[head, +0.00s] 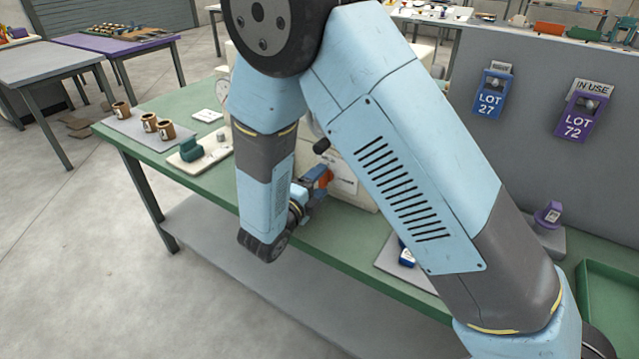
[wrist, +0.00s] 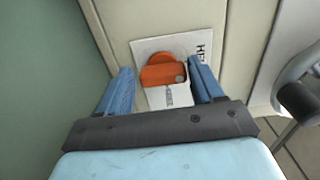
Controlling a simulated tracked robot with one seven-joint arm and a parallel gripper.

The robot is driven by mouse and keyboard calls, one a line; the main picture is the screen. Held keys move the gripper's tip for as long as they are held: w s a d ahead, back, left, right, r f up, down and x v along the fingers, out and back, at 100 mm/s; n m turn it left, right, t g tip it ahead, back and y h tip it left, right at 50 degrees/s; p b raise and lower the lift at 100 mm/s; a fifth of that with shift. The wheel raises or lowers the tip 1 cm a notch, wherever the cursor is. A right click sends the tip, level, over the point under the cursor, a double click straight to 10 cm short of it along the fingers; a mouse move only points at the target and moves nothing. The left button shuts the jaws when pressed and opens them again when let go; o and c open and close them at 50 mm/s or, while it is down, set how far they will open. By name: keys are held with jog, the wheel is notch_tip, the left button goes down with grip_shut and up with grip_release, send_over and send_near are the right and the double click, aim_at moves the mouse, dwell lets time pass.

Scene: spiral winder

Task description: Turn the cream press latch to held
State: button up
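The cream press (head: 352,198) stands on the green bench, largely hidden behind my arm in the head view. Its latch (wrist: 163,73) is an orange piece with a rounded top, set on a white plate (wrist: 147,46) on the press's cream face (wrist: 190,14). Lettering starting "HE" shows at the plate's right; the rest is hidden. My gripper (wrist: 161,68) is open, with one blue finger on each side of the latch and visible gaps between. In the head view my gripper (head: 314,188) is at the press front, with a bit of orange beside it.
A dark-knobbed handle (wrist: 298,100) stands out right of the latch in the wrist view. On the green bench (head: 207,180), brown cups (head: 149,121) and a small teal fixture (head: 190,149) stand left. A grey panel (head: 520,160) with lot tags and a green tray (head: 605,300) are right.

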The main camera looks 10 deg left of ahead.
jog(key=shift+o, duration=0.9)
jog(key=shift+d, duration=0.1)
jog(key=shift+s, duration=0.1)
jog(key=v, duration=1.3)
jog(key=shift+s, duration=0.25)
